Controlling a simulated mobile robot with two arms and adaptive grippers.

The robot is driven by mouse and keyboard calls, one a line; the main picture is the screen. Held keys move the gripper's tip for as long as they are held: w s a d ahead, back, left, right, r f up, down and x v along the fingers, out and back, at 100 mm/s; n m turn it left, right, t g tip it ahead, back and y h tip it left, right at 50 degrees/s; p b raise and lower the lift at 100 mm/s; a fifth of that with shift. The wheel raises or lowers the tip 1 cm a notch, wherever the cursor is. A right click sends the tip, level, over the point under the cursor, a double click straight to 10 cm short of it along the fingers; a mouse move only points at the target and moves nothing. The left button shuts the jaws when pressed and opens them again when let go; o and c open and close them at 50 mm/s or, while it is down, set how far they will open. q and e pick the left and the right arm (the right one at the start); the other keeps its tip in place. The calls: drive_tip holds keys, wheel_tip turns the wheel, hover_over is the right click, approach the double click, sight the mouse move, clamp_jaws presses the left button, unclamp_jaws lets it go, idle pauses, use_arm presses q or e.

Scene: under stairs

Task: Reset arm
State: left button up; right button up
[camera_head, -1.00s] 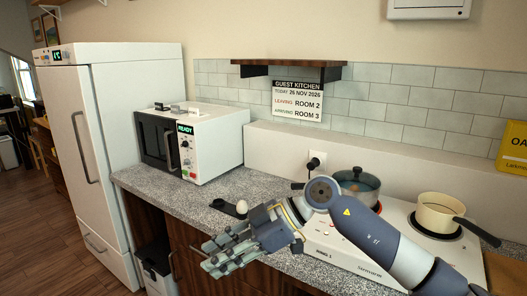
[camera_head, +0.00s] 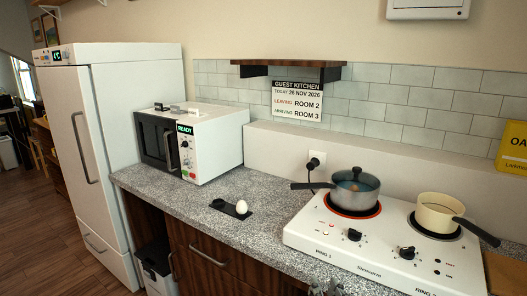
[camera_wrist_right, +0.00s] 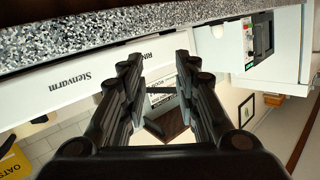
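My right gripper (camera_head: 326,289) shows only as small fingertip pieces at the bottom edge of the head view, in front of the white two-ring hob (camera_head: 309,235). In the right wrist view the same gripper (camera_wrist_right: 160,62) has its two black fingers apart, with nothing between them. That view is turned over, with the hob front (camera_wrist_right: 75,80) beyond the fingers. My left gripper is not in view. A white egg (camera_head: 241,207) sits at the right end of a small dark holder (camera_head: 222,206) on the speckled counter (camera_head: 195,201).
A lidded pot (camera_head: 354,190) stands on the left ring, which glows red at its rim. A cream saucepan (camera_head: 437,213) stands on the right ring, its handle sticking out to the right. A microwave (camera_head: 212,147) and a tall white fridge (camera_head: 118,140) stand at left. Counter left of the egg is clear.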

drive_tip(key=s+d+f+g+h, duration=0.1)
drive_tip(key=s+d+f+g, duration=0.2)
drive_tip(key=s+f, duration=0.35)
drive_tip(key=s+d+f+g+h, duration=0.1)
drive_tip(key=s+d+f+g, duration=0.1)
drive_tip(key=s+f+g, duration=0.35)
drive_tip(key=s+d+f+n+g, duration=0.1)
drive_tip(key=s+f+n+g, duration=0.15)
drive_tip(key=s, duration=0.55)
drive_tip(key=s+d+f+n+g, duration=0.1)
drive_tip(key=s+f, duration=0.3)
drive_tip(key=s, duration=0.5)
wheel_tip(320, 180, down, 26)
drive_tip(key=g, duration=0.2)
drive_tip(key=s+d+f, duration=0.2)
drive_tip(key=s+f, duration=1.4)
drive_tip(key=s, duration=0.1)
drive_tip(key=shift+s+d+g+y, duration=0.3)
drive_tip(key=shift+s+g, duration=0.05)
drive_tip(key=shift+g, duration=0.05)
